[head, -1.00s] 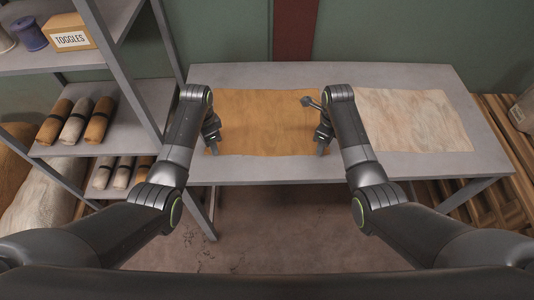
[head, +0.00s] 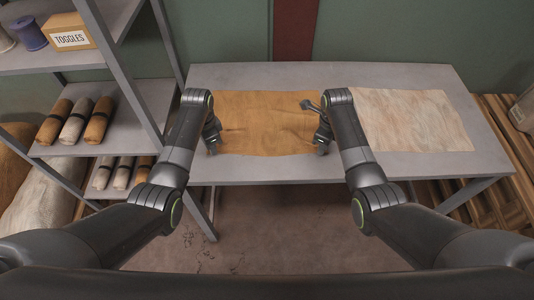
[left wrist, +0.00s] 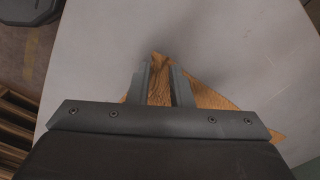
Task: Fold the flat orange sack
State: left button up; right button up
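The orange sack (head: 265,115) lies on the grey table, with creases running in from its near corners. My left gripper (head: 212,148) is at its near left corner. In the left wrist view, orange cloth (left wrist: 159,92) is bunched between the two fingers of my left gripper (left wrist: 160,80), which are closed on it. My right gripper (head: 322,148) is at the near right corner and appears shut on the cloth there. The right fingertips are small, and the right arm hides part of the sack's right edge.
A pale sack (head: 415,120) lies flat on the table (head: 290,170) to the right. A metal shelf (head: 125,115) on the left holds rolled sacks (head: 72,122), spools and a box labelled TOGGLES (head: 70,32). Bare table lies behind the orange sack.

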pick_arm(q)
grip_shut()
pick_arm(e)
grip_shut()
pick_arm(q)
jog(key=shift+r, duration=0.1)
pick_arm(e)
jog(key=shift+r, duration=0.1)
